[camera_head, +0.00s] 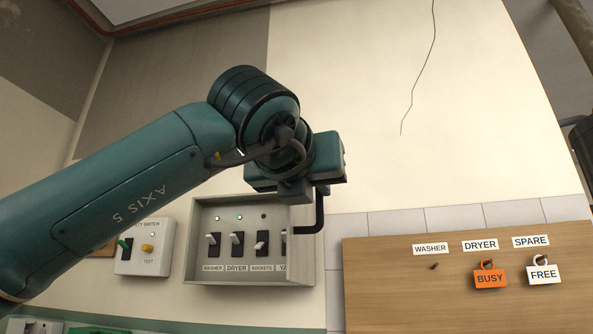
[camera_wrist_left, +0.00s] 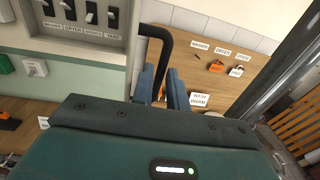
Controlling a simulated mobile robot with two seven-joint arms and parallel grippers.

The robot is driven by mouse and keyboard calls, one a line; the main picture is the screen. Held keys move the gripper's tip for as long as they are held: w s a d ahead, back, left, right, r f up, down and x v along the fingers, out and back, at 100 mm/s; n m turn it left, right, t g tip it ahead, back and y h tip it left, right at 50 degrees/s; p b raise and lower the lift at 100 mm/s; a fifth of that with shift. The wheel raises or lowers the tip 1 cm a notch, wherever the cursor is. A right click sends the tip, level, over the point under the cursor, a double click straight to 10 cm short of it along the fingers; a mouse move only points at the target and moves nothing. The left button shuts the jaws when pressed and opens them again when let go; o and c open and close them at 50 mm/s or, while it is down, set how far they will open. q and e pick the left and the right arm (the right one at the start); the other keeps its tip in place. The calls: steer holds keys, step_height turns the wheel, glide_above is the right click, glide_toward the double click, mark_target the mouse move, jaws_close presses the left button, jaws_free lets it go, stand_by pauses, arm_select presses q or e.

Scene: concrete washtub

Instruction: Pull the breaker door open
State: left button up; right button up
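The grey breaker box (camera_head: 193,232) is on the wall in the head view, with a row of switches visible inside its frame. Its right edge shows at the upper left of the left wrist view (camera_wrist_left: 128,30). A black bent handle (camera_head: 319,212) stands out at the box's right side; it also shows in the wrist view (camera_wrist_left: 153,31). I cannot clearly make out the door's surface or its angle. My left gripper (camera_wrist_left: 161,88) has its two blue fingers on either side of the handle's outer bar. Whether they press on it is unclear. My right gripper is out of view.
A wooden board (camera_head: 400,290) with an orange BUSY tag (camera_head: 489,279) and a white FREE tag (camera_head: 543,274) is to the right of the box. A small safety switch box (camera_head: 146,255) is to the left.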

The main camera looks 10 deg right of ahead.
arm_select(q)
steer(key=b+v, duration=0.1)
steer(key=v, duration=0.9)
steer(key=shift+b, duration=0.3)
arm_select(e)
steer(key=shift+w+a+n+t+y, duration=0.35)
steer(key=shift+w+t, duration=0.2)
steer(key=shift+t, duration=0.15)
